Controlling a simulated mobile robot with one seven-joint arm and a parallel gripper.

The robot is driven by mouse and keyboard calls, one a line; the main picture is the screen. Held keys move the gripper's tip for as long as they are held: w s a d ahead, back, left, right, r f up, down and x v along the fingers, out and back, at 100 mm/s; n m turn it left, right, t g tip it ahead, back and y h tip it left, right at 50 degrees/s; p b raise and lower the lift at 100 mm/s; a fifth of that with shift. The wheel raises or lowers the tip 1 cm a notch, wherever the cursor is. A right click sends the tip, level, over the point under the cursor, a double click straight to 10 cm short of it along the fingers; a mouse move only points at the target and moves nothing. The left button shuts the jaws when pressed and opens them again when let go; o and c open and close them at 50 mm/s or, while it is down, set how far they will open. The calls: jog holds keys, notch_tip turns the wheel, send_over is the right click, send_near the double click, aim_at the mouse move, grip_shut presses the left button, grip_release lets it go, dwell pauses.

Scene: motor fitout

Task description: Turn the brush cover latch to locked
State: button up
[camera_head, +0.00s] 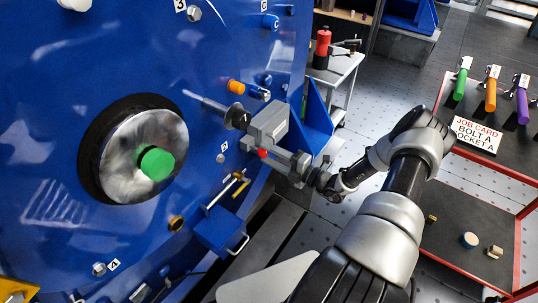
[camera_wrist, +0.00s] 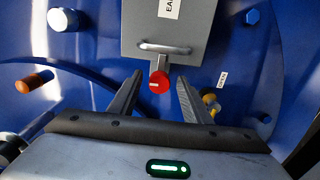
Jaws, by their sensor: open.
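A red round knob (camera_wrist: 159,82) with a small pale mark sits on a short grey stem below a grey box (camera_wrist: 165,30) with a bar handle. It looks like the latch, but I cannot read a name on it. In the head view the red knob (camera_head: 263,153) is partly hidden beside the grey box (camera_head: 269,122) on the blue motor face. My gripper (camera_wrist: 160,78) is open, with one finger on each side of the knob and visible gaps to both. In the head view my gripper (camera_head: 280,161) is close to the motor face.
An orange plug (camera_wrist: 35,82), a white cylinder (camera_wrist: 63,20) and a brass fitting (camera_wrist: 210,101) stick out around the box. A blue box with a handle (camera_head: 220,231) projects lower on the motor. A green-centred shaft end (camera_head: 157,163) is left. A tool bench (camera_head: 462,215) stands right.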

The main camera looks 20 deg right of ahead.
jog(key=p+v, duration=0.1)
jog(key=v, duration=1.6)
jog(key=shift+p, duration=0.4)
jog(key=shift+s, duration=0.1)
